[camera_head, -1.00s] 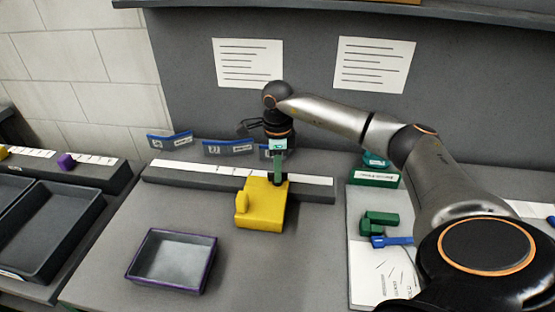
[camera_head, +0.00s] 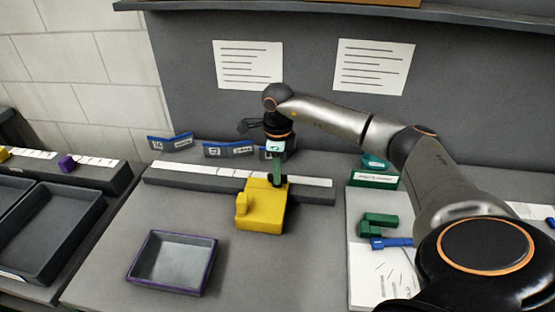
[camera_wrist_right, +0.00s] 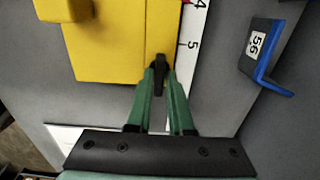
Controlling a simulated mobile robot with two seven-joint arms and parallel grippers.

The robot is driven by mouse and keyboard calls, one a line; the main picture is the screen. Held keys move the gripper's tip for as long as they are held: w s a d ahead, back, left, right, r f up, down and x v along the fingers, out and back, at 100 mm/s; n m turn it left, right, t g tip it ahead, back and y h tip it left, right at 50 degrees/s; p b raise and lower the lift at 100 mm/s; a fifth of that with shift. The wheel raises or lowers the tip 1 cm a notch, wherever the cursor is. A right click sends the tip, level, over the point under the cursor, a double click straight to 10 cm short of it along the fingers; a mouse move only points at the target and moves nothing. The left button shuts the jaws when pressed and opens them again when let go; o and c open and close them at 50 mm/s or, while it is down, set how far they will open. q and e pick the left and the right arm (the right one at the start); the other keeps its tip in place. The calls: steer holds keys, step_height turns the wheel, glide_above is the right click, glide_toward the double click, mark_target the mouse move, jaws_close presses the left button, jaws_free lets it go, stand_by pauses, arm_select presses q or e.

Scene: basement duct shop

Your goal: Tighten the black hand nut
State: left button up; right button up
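A yellow block fixture (camera_head: 262,212) with a small upright knob stands at the front edge of the ruled grey bar. The small black hand nut (camera_wrist_right: 160,78) is at the block's edge beside the scale, mostly covered by my fingers. My right gripper (camera_head: 277,180) points down at the block's back right corner. In the right wrist view its green fingers (camera_wrist_right: 159,85) come together around the black nut. The nut's thread and how far it is turned are hidden. My left gripper is in neither view.
A grey bar (camera_head: 205,178) with a white scale runs behind the block. Blue numbered holders (camera_head: 228,150) stand behind it. A purple-rimmed tray (camera_head: 172,262) is at front left. Green parts (camera_head: 378,222) and a blue piece (camera_head: 392,243) lie on the right.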

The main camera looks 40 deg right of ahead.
steer(key=o, duration=0.4)
steer(key=shift+c, duration=0.2)
step_height(320, 180, up, 12)
steer(key=shift+r, duration=0.25)
steer(key=shift+s+a+f, duration=0.1)
stand_by(0.5)
